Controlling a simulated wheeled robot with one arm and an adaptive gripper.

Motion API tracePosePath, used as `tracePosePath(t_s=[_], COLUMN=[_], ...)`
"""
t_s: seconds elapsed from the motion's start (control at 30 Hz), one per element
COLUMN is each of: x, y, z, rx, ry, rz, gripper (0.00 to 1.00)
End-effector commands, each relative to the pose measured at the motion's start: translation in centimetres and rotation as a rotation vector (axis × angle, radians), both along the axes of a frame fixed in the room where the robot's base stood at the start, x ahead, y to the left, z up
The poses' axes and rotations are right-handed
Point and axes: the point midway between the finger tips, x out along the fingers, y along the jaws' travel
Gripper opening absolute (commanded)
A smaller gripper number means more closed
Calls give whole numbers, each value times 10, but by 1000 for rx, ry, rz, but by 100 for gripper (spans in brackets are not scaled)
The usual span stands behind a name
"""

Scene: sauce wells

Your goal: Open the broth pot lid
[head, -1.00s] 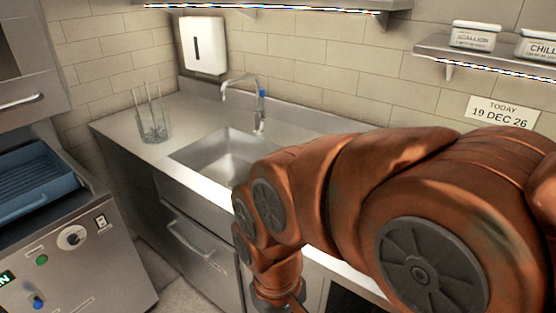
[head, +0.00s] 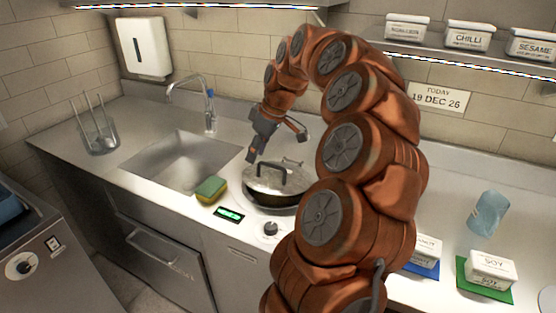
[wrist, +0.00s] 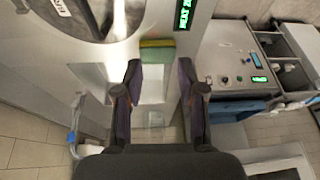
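The broth pot (head: 272,203) is a dark, round pot on the counter, right of the sink. Its silvery lid (head: 287,185) with a dark arched handle lies on it, and my arm hides part of its right side. My gripper (head: 276,147) is above and behind the lid, apart from the handle. In the wrist view my gripper (wrist: 160,72) has its two fingers spread with nothing between them. The pot's lid also shows, cut off, at the top left of the wrist view (wrist: 93,14).
A yellow-green sponge (head: 211,189) and a green-lit display (head: 229,215) are at the pot's left. The sink (head: 181,160) with its tap is further left. Labelled tubs (head: 490,268) and a bluish cup (head: 488,213) stand at the right. A shelf (head: 460,56) hangs above.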

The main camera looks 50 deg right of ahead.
Motion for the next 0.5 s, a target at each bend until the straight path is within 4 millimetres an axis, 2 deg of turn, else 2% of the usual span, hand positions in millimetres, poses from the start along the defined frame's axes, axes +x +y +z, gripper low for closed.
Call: tracePosePath(t_s=[0.03, 0.1, 0.2, 0.33, 0.5], x=[-3, -8, -15, -20, -16], y=[-26, -55, -82, -98, -98], z=[-3, -7, -11, -15, -27], rx=[-5, -16, -28, -37, -38], ry=[-11, -24, -35, -39, -40], rz=[-21, -39, -54, -63, -62], gripper=[39, 39, 39, 39, 39])
